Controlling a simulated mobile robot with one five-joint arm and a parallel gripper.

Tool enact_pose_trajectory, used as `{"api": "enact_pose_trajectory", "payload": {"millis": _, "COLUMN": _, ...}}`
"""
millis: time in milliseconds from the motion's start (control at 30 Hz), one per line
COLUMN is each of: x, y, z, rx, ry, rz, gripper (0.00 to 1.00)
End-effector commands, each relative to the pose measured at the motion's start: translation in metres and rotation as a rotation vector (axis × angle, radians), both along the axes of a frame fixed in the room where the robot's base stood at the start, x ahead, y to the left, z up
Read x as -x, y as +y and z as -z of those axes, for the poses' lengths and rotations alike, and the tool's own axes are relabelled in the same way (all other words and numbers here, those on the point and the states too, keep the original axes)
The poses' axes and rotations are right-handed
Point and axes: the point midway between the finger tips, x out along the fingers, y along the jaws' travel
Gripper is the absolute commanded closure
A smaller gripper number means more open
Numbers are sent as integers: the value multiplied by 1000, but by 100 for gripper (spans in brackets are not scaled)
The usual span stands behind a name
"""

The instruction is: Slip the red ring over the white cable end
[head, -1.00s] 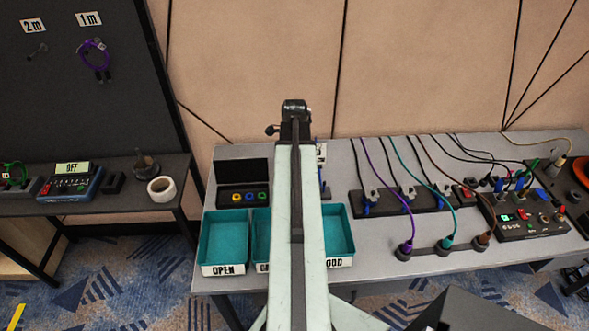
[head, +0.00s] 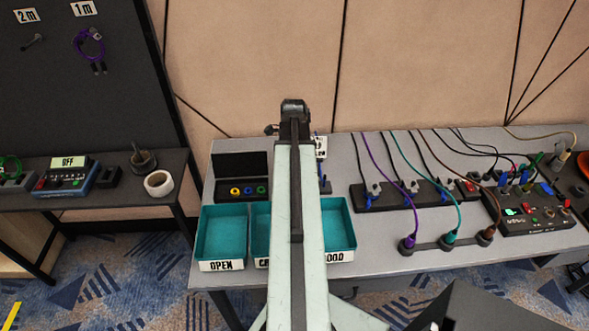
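My gripper (head: 293,108) is at the end of my raised arm in the middle of the view, above the back of the grey table. I see it from behind, so its fingers and anything between them are hidden. A black case (head: 240,165) at the table's left holds a yellow ring (head: 235,191), a blue ring (head: 248,190) and a green ring (head: 261,189). I see no red ring; my arm covers the area just right of the case. Several cables run over the table's right half, among them purple, teal, brown and black ones. I cannot make out a white cable end.
Teal bins (head: 222,236) line the table's front left, one marked OPEN; my arm partly covers the others. A black socket strip (head: 385,194) and a control box (head: 530,214) stand at right. A side table (head: 120,198) at left bears a tape roll (head: 159,183).

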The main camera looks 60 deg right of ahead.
Motion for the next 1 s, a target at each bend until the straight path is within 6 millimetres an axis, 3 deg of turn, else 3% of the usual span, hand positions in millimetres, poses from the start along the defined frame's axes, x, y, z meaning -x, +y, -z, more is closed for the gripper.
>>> {"api": "enact_pose_trajectory", "payload": {"millis": 1000, "x": -2, "y": 2, "z": 7, "rx": 0, "ry": 0, "rz": -1, "gripper": 100}}
